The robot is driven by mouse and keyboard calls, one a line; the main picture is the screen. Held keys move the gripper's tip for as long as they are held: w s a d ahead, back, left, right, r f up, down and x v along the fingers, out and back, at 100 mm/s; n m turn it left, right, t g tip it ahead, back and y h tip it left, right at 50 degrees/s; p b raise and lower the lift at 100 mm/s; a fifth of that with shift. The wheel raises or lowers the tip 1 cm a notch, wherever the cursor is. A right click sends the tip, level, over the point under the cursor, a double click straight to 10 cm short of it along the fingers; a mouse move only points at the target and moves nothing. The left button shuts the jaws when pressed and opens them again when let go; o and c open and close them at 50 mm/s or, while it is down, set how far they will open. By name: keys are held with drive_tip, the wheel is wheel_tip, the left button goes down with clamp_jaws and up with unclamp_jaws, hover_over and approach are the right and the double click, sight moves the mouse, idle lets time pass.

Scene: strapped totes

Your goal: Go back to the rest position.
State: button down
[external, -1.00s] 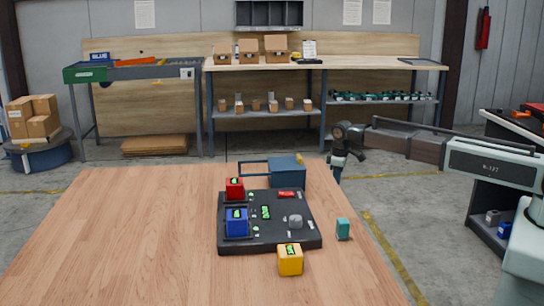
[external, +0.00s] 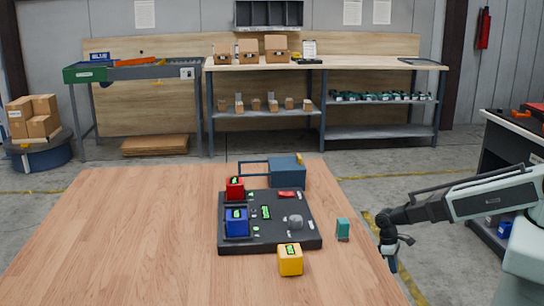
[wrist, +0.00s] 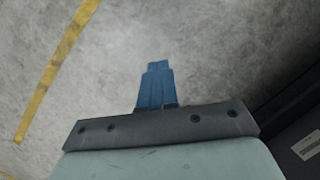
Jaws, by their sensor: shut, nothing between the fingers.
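My gripper (external: 393,264) hangs pointing down beyond the right edge of the wooden table, clear of everything on it. Its blue fingers (wrist: 158,84) are together and empty in the wrist view, with only grey floor beyond them. My arm is folded back toward its base at the right of the external view.
On the wooden table (external: 120,235) stand a black panel (external: 270,238) with a red cube (external: 235,188) and a blue cube (external: 236,223), a yellow cube (external: 290,261), a teal block (external: 343,228) and a dark blue box (external: 287,173). The table's left half is clear.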

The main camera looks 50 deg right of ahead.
drive_tip(key=s+f+g, duration=0.1)
drive_tip(key=s+f, duration=0.2)
drive_tip(key=s, duration=1)
drive_tip(key=s+a+f+m+g, duration=0.1)
drive_tip(key=s+f+g, duration=0.1)
drive_tip(key=s, duration=1.1)
drive_tip(key=shift+s+a+f+m, duration=0.2)
drive_tip(key=shift+f+m, duration=0.1)
drive_tip(key=shift+f, duration=0.45)
